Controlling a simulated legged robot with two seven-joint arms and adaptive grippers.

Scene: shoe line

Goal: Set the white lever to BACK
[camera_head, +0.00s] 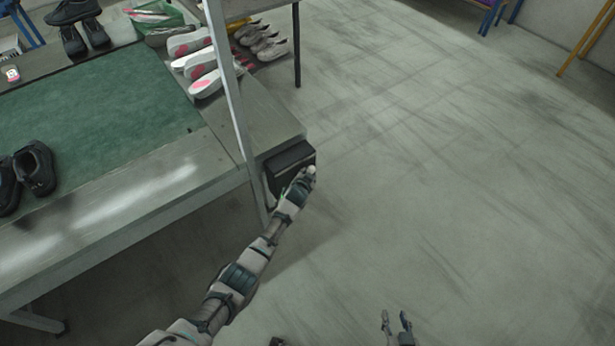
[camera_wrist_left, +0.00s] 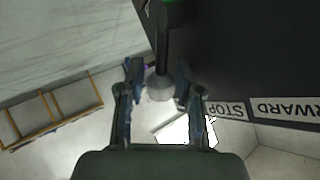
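The white lever's pale round knob (camera_wrist_left: 160,88) shows in the left wrist view on a dark stem, between the two fingers of my left gripper (camera_wrist_left: 160,80). The fingers are apart with the knob between them; firm contact cannot be seen. In the head view my left gripper (camera_head: 303,178) is at the front of a black control box (camera_head: 291,154), and the lever is mostly hidden behind it. STOP (camera_wrist_left: 224,109) and FORWARD (camera_wrist_left: 285,108) labels appear upside down on the box; no BACK label is visible. My right gripper (camera_head: 396,322) is open and empty, low in the head view.
The box is at the end of a metal table with a green belt (camera_head: 100,105), beside an upright metal post (camera_head: 230,90). Black shoes (camera_head: 35,168) and several pale shoes (camera_head: 205,65) lie on the left. The floor at right is clear.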

